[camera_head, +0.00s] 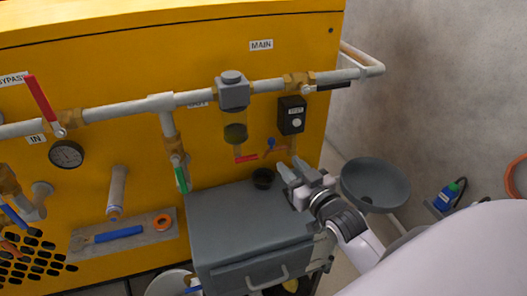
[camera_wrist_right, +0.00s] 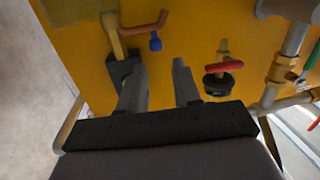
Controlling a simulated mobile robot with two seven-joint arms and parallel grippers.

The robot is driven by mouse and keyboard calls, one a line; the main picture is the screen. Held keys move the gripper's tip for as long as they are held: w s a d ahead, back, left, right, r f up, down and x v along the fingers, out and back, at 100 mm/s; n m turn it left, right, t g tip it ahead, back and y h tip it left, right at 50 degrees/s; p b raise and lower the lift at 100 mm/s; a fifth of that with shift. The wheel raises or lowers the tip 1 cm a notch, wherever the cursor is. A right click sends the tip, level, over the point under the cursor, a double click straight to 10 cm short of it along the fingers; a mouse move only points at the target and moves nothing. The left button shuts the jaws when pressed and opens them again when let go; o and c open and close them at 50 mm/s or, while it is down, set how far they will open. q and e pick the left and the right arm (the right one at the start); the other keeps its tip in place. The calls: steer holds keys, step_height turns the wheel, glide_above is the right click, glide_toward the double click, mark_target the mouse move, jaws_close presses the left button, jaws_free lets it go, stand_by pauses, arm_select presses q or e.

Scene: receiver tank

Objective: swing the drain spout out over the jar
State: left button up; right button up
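The drain spout (camera_head: 277,149) is a thin copper-red tube under the black box on the yellow panel, with a small blue knob. In the head view it points left. It shows again, seen inverted, in the right wrist view (camera_wrist_right: 149,25). The dark jar (camera_head: 263,179) stands on the grey cabinet, below the spout in the picture; I cannot tell whether the tip is over it. My right gripper (camera_head: 286,170) is open and empty, just right of the jar and below the spout. Its two fingers show apart in the wrist view (camera_wrist_right: 158,65). My left gripper is out of view.
A black box (camera_head: 291,115) hangs above the spout. A filter bowl (camera_head: 235,132) with a red lever (camera_head: 246,158) is to its left. The grey cabinet (camera_head: 220,225) has bare top left of the jar. A grey round basin (camera_head: 375,183) stands right of my gripper.

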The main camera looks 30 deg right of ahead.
mark_target(274, 142)
steer(key=shift+t, duration=0.3)
steer(key=shift+w+d+r+b, duration=0.15)
steer(key=shift+w+b, duration=0.25)
steer(key=shift+w, duration=1.15)
steer(key=shift+w+d+f+b, duration=0.1)
steer(key=shift+w+d+b, duration=0.25)
steer(key=shift+w, duration=1.15)
steer(key=shift+w+d+r+b, duration=0.15)
steer(key=shift+w+b, duration=0.3)
steer(key=shift+w, duration=1.1)
jaws_close()
